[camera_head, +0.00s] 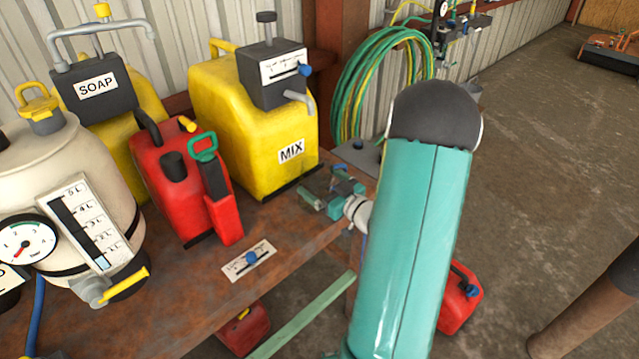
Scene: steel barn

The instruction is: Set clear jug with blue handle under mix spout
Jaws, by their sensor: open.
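The yellow MIX container (240,130) stands on the rusty table. A dark box on its top carries a small grey mix spout (300,101), which points out to the right and down. My gripper (322,190), teal and grey, is low over the table's right end, just right of the container's front corner and below the spout. It is open, and I see nothing between its fingers. I cannot make out a clear jug with a blue handle in this view; my teal arm covers part of the area on the right.
A red jerrycan (178,180), a cream tank (70,165) with a gauge, and a yellow SOAP container (135,110) crowd the rusty table (200,305). A white card with a blue knob (250,258) lies near the front edge. Another red can (460,297) is on the floor.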

